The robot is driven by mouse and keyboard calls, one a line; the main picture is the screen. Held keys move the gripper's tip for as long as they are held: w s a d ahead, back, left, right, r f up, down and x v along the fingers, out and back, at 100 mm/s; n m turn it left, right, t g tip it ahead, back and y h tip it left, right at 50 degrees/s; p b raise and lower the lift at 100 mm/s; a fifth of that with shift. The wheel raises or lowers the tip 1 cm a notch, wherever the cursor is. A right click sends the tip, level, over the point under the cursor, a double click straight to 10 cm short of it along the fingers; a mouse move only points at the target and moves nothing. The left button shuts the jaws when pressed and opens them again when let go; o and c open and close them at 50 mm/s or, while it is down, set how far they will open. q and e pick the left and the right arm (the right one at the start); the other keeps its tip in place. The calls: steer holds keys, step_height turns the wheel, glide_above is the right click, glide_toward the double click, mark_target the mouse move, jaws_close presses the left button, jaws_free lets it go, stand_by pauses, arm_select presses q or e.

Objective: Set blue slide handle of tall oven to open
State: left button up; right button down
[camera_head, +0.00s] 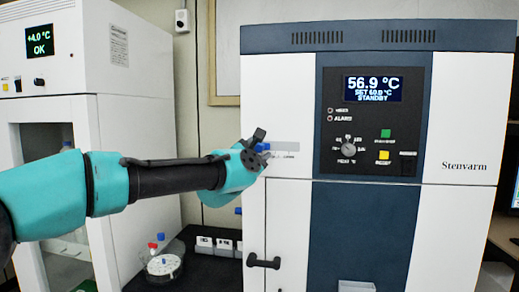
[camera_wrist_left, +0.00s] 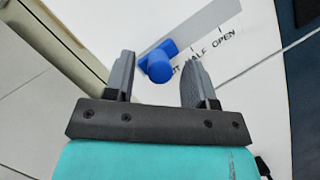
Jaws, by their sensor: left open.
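The tall oven (camera_head: 465,125) is white and dark blue, with a display reading 56.9 °C and STANDBY. Its blue slide handle (camera_wrist_left: 159,66) sits at the left end of a grey slot (camera_wrist_left: 208,32) in the left wrist view, by a label partly hidden by a finger; HALF and OPEN marks follow to the right. In the head view the handle (camera_head: 262,147) shows as a small blue bit beside my gripper. My left gripper (camera_wrist_left: 160,72) is open, its fingers on either side of the handle and apart from it. My right gripper is not in view.
A dark door handle (camera_head: 263,262) sticks out below the slot. A white cabinet (camera_head: 75,50) stands at the left. A round rack (camera_head: 164,264) with coloured caps rests on the dark bench between them. The control panel (camera_head: 370,122) is right of the slot.

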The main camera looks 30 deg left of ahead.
arm_select(q)
steer(key=shift+x, duration=0.85)
jaws_close()
